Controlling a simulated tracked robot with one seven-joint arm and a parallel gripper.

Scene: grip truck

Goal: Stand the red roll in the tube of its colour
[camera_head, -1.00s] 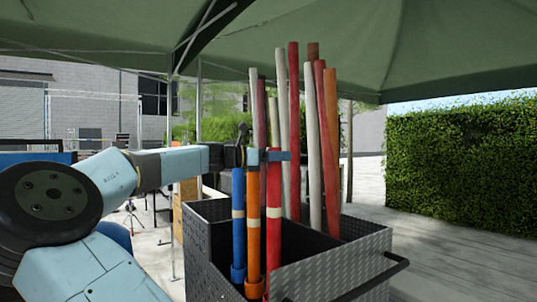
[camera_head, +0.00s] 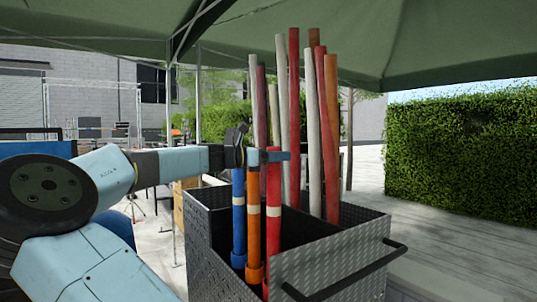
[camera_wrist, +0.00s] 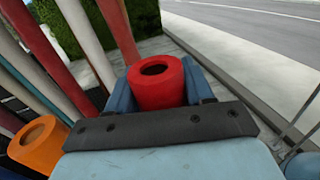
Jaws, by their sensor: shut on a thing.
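My gripper (camera_head: 280,156) is shut around the upper part of the red roll (camera_head: 273,185), just below its top. The roll is upright, with a pale band, at the near side of the dark cart (camera_head: 330,255). In the wrist view the red roll (camera_wrist: 157,82) shows its hollow top end between my fingers. An orange roll (camera_head: 253,185) stands beside it, to the left, in an orange tube (camera_head: 254,273). A blue roll (camera_head: 238,185) stands left of that in a blue tube (camera_head: 238,260). The cart wall hides the red roll's lower end, and I cannot make out a red tube.
Tall rolls in white, red and orange (camera_head: 294,120) lean up from the cart just behind my gripper. The cart has a dark handle (camera_head: 385,272) on its right. A hedge (camera_head: 455,150) stands beyond open paving at right.

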